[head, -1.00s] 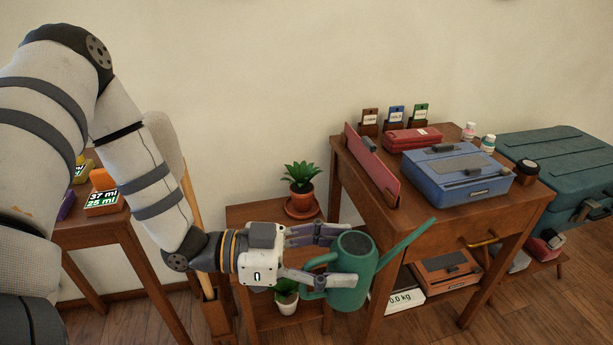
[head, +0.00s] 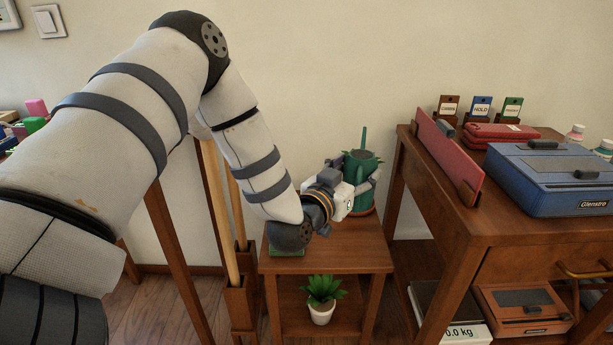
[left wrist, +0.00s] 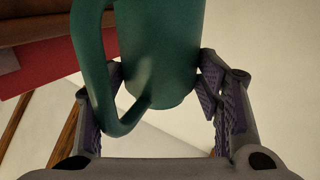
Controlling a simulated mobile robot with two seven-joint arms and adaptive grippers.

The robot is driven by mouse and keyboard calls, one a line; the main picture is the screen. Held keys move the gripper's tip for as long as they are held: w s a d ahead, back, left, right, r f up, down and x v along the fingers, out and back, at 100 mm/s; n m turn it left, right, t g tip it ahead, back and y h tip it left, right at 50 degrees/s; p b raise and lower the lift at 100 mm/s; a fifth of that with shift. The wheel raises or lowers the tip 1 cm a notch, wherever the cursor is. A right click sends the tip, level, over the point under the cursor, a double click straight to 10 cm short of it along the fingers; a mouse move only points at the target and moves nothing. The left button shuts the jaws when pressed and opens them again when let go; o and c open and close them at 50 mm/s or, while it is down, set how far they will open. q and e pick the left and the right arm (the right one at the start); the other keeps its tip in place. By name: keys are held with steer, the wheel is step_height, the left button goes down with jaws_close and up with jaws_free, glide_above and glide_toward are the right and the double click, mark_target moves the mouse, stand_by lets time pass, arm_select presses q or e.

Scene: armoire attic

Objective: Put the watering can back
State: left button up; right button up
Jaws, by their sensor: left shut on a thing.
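The green watering can (head: 363,172) is at the back of the small wooden stand (head: 350,257), upright, with its spout pointing up. My left gripper (head: 362,186) is shut around its body. The left wrist view shows the can (left wrist: 160,50) between the two purple-padded fingers, its handle on the left. Whether the can's base touches the stand top or hangs just above it I cannot tell. A potted plant is mostly hidden behind the can; only some leaves show beside it. A flat green item (head: 287,252) lies on the stand's front left, partly covered by my wrist.
A second potted plant (head: 321,298) is on the stand's lower shelf. The wooden desk (head: 452,205) to the right holds a red upright panel (head: 447,158) and a blue case (head: 555,180). Wooden poles in a holder (head: 240,300) stand left of the stand. The stand's front right top is clear.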

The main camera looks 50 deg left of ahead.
arm_select(q)
steer(key=s+a+f+n+g+y+b, duration=0.2)
steer(key=s+a+n+g+y+b, duration=0.1)
steer(key=a+n+g+y+b, duration=0.25)
steer(key=s+a+f+n+g+y+b, duration=0.2)
steer(key=a+n+g+y+b, duration=0.2)
steer(key=a+n+g+y, duration=0.25)
steer(key=shift+m, duration=0.3)
steer(key=w+a+f+b, duration=0.3)
steer(key=f, duration=0.1)
steer(key=w+a+f+b, duration=0.3)
steer(key=f, duration=0.1)
steer(key=w+a+f+b, duration=0.3)
steer(key=f, duration=0.1)
steer(key=shift+w+a+f, duration=0.15)
steer(key=shift+w+f, duration=0.05)
steer(key=shift+f, duration=0.15)
steer(key=shift+r, duration=0.25)
steer(key=shift+f, duration=0.15)
steer(key=o, duration=1.6)
steer(key=shift+c, duration=0.2)
arm_select(e)
steer(key=s+f+g, duration=0.1)
steer(key=s+f, duration=0.2)
steer(key=f, duration=0.5)
steer(key=s+f+g, duration=0.2)
steer(key=s+f, duration=0.1)
steer(key=f, duration=0.5)
steer(key=shift+s, duration=0.35)
